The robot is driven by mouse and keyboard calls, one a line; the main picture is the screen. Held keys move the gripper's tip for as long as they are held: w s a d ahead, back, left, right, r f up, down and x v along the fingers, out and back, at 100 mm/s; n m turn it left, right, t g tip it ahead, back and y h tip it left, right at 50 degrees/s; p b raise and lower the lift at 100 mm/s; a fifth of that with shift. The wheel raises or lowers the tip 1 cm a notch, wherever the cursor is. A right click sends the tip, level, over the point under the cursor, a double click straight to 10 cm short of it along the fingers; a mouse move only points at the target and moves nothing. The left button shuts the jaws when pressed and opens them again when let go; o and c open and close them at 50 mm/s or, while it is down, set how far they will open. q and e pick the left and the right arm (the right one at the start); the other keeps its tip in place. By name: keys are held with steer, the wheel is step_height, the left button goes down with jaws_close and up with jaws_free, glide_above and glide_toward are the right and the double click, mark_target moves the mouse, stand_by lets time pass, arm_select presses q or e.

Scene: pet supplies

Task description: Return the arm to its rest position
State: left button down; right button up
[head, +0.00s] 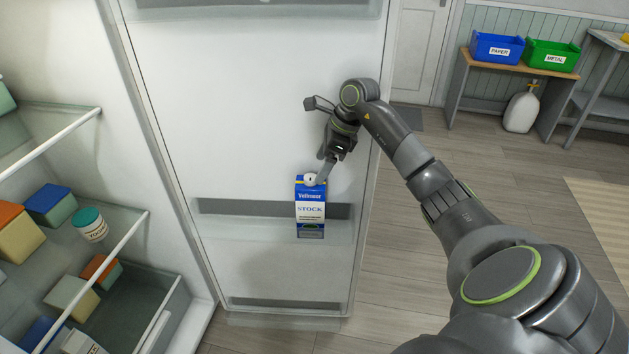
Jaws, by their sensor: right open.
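My right arm reaches in from the lower right, and my right gripper (325,172) points down at the fridge door. My left gripper is not in view.
The open fridge door (250,90) fills the middle. Fridge shelves at the left hold boxes and a yogurt tub (91,224). A blue paper bin (499,48) and a green metal bin (552,55) stand on a bench at the back right. Floor is clear at the right.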

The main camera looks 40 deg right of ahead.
steer(key=shift+v, duration=1.2)
steer(key=shift+a, duration=0.1)
